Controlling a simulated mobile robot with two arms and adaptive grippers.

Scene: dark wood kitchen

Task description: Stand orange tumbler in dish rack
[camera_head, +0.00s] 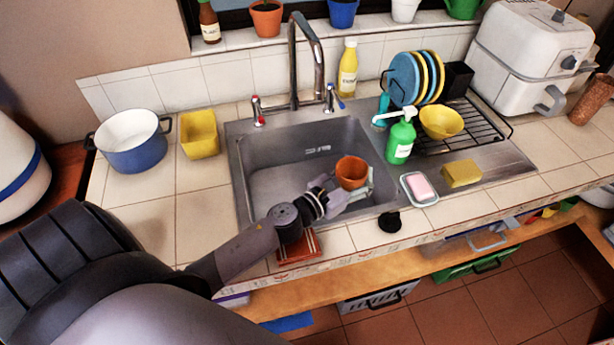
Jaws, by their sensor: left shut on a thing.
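The orange tumbler (352,172) is at the right side of the sink (270,178), above its basin. My left gripper (343,192) reaches in from the front left and is shut on the tumbler. The fingers partly hide its lower part. The dish rack (477,122) stands on the counter to the right of the sink. It holds blue and yellow plates (405,78) on edge and a yellow bowl (441,122). My right gripper is not in view.
The tall faucet (318,62) rises behind the sink. A white appliance (530,55) stands behind the rack.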

